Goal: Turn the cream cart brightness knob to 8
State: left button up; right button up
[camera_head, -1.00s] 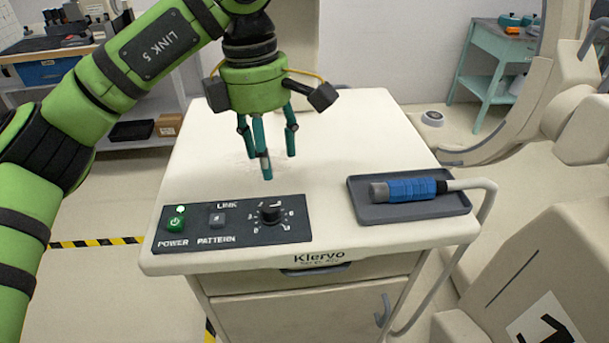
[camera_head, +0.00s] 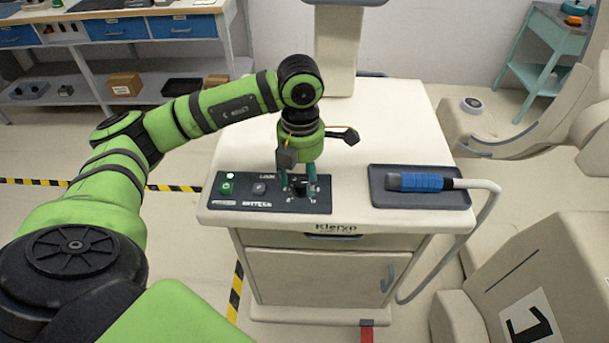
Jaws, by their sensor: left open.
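The cream cart (camera_head: 395,120) stands in the middle of the view, with a dark control panel (camera_head: 240,203) at its front left. The panel has a lit green power button (camera_head: 227,187), a pattern button (camera_head: 259,188) and a dark brightness knob (camera_head: 302,188) with a dial scale. My left gripper (camera_head: 300,183) points down over the knob, with its teal fingers open around or just above it. I cannot tell whether they touch it. The fingers partly cover the knob and scale, so its setting cannot be read. My right gripper is not in view.
A grey tray (camera_head: 455,199) holding a blue-gripped handpiece (camera_head: 420,182) with a pale hose lies at the cart top's right. A post rises at the cart's back. Cream equipment (camera_head: 550,270) stands on the right. A shelf bench (camera_head: 185,65) is behind my arm.

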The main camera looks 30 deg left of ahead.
pick_arm(q)
jog(key=shift+s+f, duration=0.1)
jog(key=shift+f, duration=0.8)
grip_shut()
jog(key=shift+f+b, duration=0.15)
jog(key=shift+b, duration=0.25)
jog(key=shift+n, duration=0.3)
grip_release()
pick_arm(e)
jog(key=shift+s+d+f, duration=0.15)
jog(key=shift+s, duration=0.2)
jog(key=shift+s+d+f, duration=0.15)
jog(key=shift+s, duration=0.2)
pick_arm(q)
jog(key=shift+r, duration=0.3)
